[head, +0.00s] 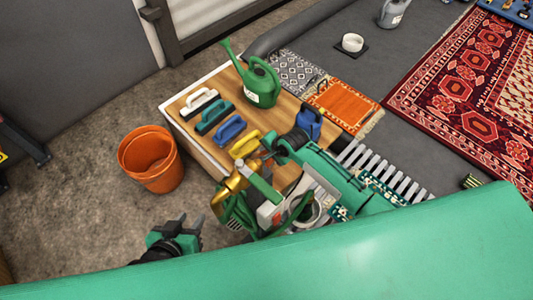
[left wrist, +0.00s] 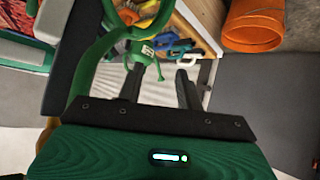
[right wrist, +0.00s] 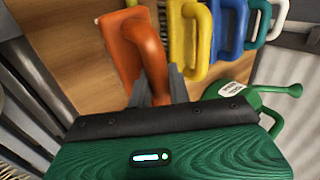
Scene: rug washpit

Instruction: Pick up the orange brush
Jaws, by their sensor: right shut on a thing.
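The orange brush (right wrist: 120,45) shows in the right wrist view, at the end of a row of brushes on a wooden top. My right gripper (right wrist: 158,92) has its fingers at the brush's curved handle and is shut on it. In the head view my right gripper (head: 272,152) is over the near side of the wooden table, and the arm mostly hides the brush. My left gripper (head: 188,228) is low over the floor, away from the brushes. Its fingers are apart and empty in the left wrist view (left wrist: 163,85).
Yellow (head: 244,144), blue (head: 229,128), teal (head: 213,115) and white (head: 199,102) brushes line the wooden table. A green watering can (head: 262,88) and a blue container (head: 309,121) stand there too. An orange bucket (head: 150,160) is on the floor at left. Rugs (head: 470,90) lie at right.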

